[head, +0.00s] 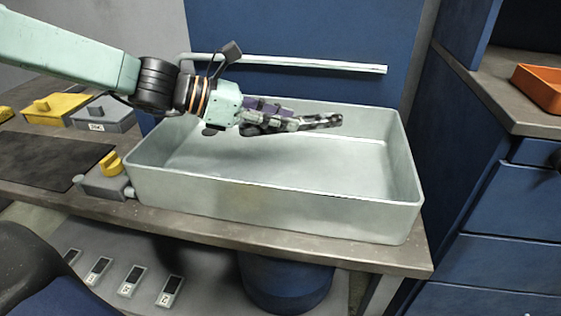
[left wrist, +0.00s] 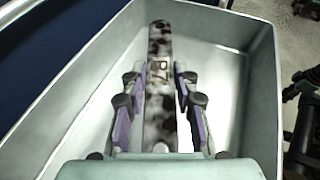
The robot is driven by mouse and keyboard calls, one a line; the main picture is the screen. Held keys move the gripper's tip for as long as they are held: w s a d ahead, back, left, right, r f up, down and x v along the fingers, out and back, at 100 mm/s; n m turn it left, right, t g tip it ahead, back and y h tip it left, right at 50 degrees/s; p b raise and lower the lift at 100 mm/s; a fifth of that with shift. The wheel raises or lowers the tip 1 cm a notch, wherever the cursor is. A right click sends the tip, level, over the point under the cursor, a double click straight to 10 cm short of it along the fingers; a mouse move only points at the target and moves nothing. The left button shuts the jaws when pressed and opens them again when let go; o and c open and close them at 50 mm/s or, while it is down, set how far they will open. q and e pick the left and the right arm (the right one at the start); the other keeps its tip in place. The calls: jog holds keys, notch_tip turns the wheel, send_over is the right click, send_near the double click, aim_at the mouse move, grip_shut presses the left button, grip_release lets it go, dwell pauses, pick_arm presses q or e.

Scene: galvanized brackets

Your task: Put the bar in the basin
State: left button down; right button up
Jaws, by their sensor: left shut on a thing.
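The bar (head: 322,121) is long, narrow and mottled black and grey. My left gripper (head: 285,122) is shut on it and holds it over the basin (head: 270,195), a pale grey-green rectangular tub on the bench. In the left wrist view the bar (left wrist: 160,45) runs lengthwise between the fingers of the gripper (left wrist: 160,90), pointing away, with the basin's wall (left wrist: 262,85) around it. The bar's near end is hidden by the gripper. I cannot tell whether the bar touches the basin floor. My right gripper is not in view.
A pale rail (head: 300,64) runs behind the basin. Left on the bench are a dark mat (head: 45,160), a grey box with a yellow knob (head: 108,175), and yellow and grey boxes (head: 58,108). An orange tray (head: 540,86) sits on the right counter. The basin floor looks empty.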

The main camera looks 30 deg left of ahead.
pick_arm(q)
jog(key=b, duration=0.3)
send_over(280, 171)
jog(key=f, duration=0.5)
jog(key=shift+w+d+f, duration=0.2)
jog(key=shift+a+f, duration=0.25)
jog(key=shift+f, duration=0.1)
jog(key=shift+s+f+b, duration=0.15)
jog(key=shift+f+b, duration=0.1)
jog(key=shift+b, duration=0.15)
notch_tip(280, 171, down, 3)
jog(key=shift+d+r+b, duration=0.1)
jog(key=shift+d+b, duration=0.05)
jog(key=shift+b, duration=0.8)
jog(key=shift+w, duration=0.2)
jog(key=shift+s, duration=0.1)
jog(key=shift+s, duration=0.1)
